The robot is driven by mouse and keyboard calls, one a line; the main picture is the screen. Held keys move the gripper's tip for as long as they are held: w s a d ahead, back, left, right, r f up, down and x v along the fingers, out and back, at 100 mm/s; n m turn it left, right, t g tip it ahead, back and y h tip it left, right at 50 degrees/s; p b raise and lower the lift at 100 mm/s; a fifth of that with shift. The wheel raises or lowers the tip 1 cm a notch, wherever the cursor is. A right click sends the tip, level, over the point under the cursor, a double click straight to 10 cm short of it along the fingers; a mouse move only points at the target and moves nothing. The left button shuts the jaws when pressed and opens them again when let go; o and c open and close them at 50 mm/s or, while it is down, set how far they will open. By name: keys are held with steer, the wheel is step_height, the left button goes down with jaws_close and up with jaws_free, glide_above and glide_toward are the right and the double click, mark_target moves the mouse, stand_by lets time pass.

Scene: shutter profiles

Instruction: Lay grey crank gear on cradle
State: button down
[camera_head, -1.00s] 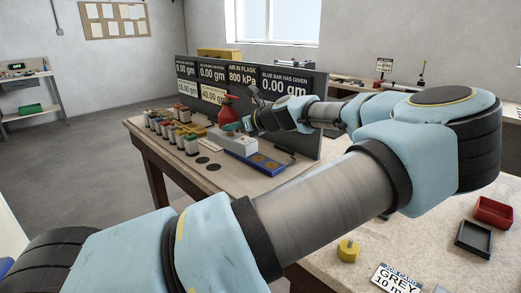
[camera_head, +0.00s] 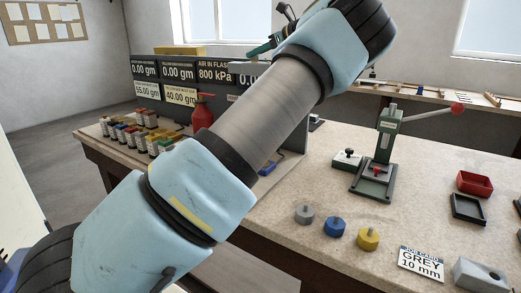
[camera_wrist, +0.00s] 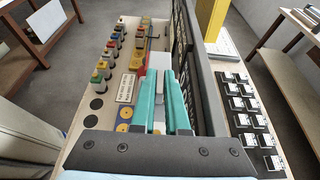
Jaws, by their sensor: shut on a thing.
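My gripper (camera_head: 260,49) is high at the top of the head view, in front of the sign panel. In the wrist view its two teal fingers (camera_wrist: 164,105) are closed around a light grey piece (camera_wrist: 160,98). The piece also shows in the head view as a pale bar (camera_head: 246,67) just below the fingers. It is too small and covered to make out gear teeth or a crank. I cannot pick out the cradle with certainty in either view.
Grey (camera_head: 304,213), blue (camera_head: 333,227) and yellow (camera_head: 367,239) knobs stand on the front bench near a job card (camera_head: 421,263). A green lever press (camera_head: 383,150) stands behind them. Red (camera_head: 474,183) and black (camera_head: 467,208) trays lie right. A red bottle (camera_head: 202,112) stands left.

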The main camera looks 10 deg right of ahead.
step_height(320, 180, down, 27)
steer(key=p, duration=0.6)
steer(key=shift+f, duration=0.2)
steer(key=shift+f, duration=0.1)
steer(key=c, duration=1.4)
jaws_free()
steer(key=shift+f, duration=0.1)
steer(key=o, duration=0.5)
steer(key=b+v, duration=0.3)
steer(key=v, duration=0.9)
steer(key=shift+d, duration=0.1)
